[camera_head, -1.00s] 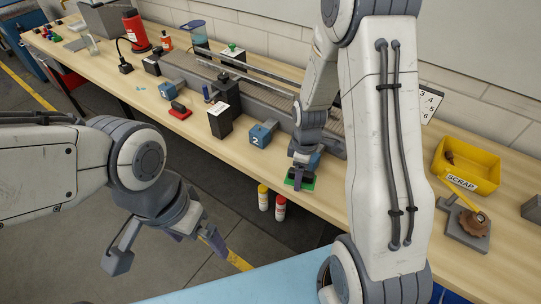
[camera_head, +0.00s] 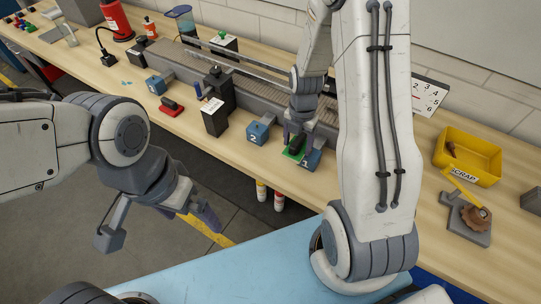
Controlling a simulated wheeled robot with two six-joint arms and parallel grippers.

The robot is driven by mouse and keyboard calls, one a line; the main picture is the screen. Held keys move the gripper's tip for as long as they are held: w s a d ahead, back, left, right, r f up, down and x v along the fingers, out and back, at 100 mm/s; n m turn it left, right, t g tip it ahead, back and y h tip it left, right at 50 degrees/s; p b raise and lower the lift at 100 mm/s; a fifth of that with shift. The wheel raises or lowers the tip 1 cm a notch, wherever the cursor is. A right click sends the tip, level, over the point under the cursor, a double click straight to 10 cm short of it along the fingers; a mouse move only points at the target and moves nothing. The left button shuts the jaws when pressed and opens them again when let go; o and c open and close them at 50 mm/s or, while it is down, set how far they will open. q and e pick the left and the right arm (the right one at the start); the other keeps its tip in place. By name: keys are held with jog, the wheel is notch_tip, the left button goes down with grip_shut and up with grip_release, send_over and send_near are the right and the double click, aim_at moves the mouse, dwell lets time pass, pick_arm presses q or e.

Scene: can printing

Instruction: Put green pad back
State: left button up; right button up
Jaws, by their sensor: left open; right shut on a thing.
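The green pad (camera_head: 289,154), a flat green piece with a dark top, is at the table's front edge, just left of the blue block marked 1 (camera_head: 311,160). My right gripper (camera_head: 296,145) comes down from above and is shut on it. The fingers partly hide the pad, and I cannot tell whether it touches the table. My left gripper (camera_head: 158,228) is open and empty, out over the floor in front of the table.
The blue block marked 2 (camera_head: 258,132), a red pad (camera_head: 170,106) and a black block (camera_head: 214,121) stand to the left along the table (camera_head: 374,197). A conveyor (camera_head: 262,96) runs behind. A yellow scrap bin (camera_head: 468,157) is at right.

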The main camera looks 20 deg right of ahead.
jog(key=p, duration=0.2)
send_over(272, 165)
notch_tip(272, 165, down, 4)
jog(key=shift+f, duration=0.4)
notch_tip(272, 165, down, 3)
jog(key=shift+p, duration=0.85)
jog(key=shift+f, duration=0.35)
jog(key=shift+f, duration=0.1)
jog(key=o, duration=1.4)
